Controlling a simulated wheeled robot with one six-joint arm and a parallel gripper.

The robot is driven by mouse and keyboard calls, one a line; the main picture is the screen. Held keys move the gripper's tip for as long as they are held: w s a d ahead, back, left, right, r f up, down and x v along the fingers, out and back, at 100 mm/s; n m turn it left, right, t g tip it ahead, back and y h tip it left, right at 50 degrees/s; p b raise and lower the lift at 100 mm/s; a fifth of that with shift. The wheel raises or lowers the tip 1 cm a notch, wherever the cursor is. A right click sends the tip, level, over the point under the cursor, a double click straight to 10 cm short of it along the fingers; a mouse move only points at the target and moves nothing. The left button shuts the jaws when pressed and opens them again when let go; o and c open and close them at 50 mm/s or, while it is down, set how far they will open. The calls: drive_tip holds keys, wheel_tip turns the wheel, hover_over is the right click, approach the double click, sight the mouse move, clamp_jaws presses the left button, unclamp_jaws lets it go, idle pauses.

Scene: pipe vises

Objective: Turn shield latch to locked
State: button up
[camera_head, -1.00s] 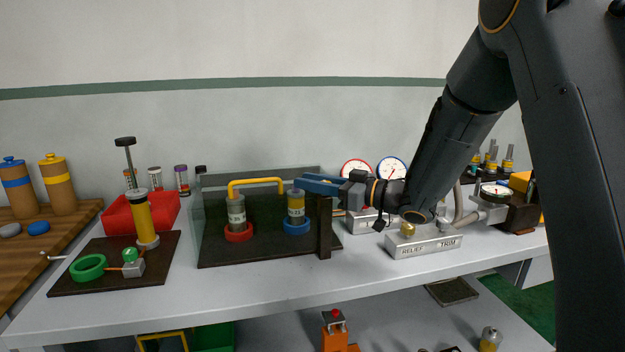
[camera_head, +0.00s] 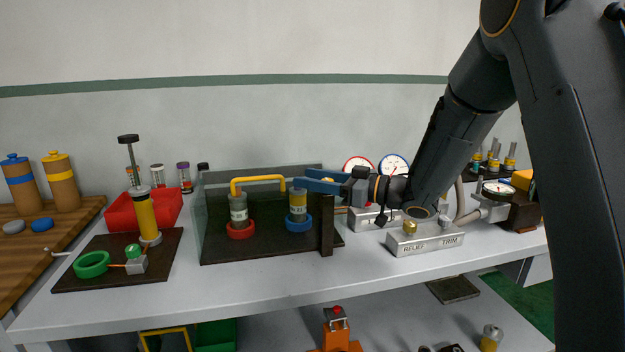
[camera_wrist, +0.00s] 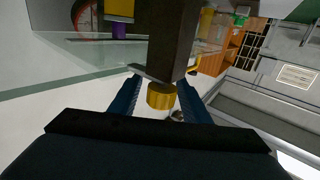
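The clear shield (camera_head: 255,175) stands around the pipe stand, with a dark upright post (camera_head: 326,225) at its right front. A gold knob (camera_wrist: 161,96) shows at the end of a dark bar (camera_wrist: 168,45) in the wrist view; it looks like the shield latch. My gripper (camera_head: 308,182) has blue fingers and is level with the top of the post in the head view. In the wrist view, my gripper (camera_wrist: 160,98) is open, with one finger on each side of the knob and a small gap at each side. The fingers hide part of the post top in the head view.
Inside the shield stand two grey-and-yellow cylinders joined by a yellow pipe (camera_head: 258,180), on red and blue rings. A metal RELIEF/TRIM block (camera_head: 425,238) and two round gauges (camera_head: 393,165) are close to my arm. The bench front (camera_head: 240,298) is clear.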

drive_tip(key=b+v, duration=0.1)
drive_tip(key=v, duration=0.7)
